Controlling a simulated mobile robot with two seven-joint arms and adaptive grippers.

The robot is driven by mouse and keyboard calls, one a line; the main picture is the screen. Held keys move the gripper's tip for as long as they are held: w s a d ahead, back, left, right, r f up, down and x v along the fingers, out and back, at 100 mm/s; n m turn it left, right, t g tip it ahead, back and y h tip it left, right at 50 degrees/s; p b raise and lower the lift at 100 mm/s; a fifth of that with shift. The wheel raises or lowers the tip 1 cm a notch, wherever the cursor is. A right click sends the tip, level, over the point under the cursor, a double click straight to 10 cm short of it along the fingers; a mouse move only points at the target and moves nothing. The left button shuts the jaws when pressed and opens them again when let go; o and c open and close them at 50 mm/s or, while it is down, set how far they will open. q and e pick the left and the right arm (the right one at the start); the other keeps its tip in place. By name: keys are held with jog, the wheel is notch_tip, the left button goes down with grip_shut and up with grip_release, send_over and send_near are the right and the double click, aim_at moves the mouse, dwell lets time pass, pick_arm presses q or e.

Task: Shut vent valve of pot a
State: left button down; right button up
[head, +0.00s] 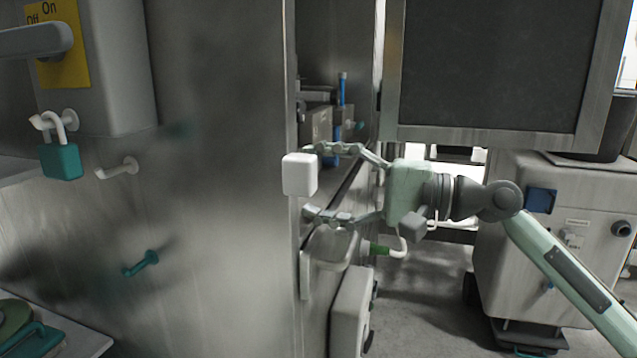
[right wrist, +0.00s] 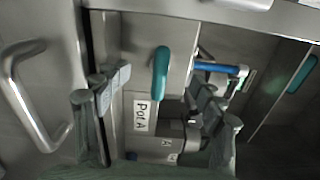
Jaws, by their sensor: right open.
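My right gripper (head: 310,181) is open beside the edge of the steel cabinet, its fingers spread one above the other. In the right wrist view (right wrist: 160,80) its fingers stand apart with nothing between the pads. A label reading "Pot A" (right wrist: 143,112) shows sideways between them. A teal lever (right wrist: 160,73) lies close by the label, in the gap between the fingers. A blue-handled lever (right wrist: 220,67) lies to the right, past the right finger. I cannot tell which lever is the vent valve, or its setting. My left gripper is not in view.
A white square block (head: 299,174) is at the panel edge near my right fingertips. The steel panel (head: 220,180) fills the left. A teal padlock (head: 61,161) hangs there on a hook. A dark screen (head: 490,65) and a grey cabinet (head: 560,215) stand right.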

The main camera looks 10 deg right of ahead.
jog(key=shift+d, duration=0.1)
jog(key=shift+s+d+f, duration=0.1)
jog(key=shift+d, duration=0.15)
jog(key=b+v, duration=0.4)
jog(key=v, duration=0.3)
jog(key=shift+s+d, duration=0.15)
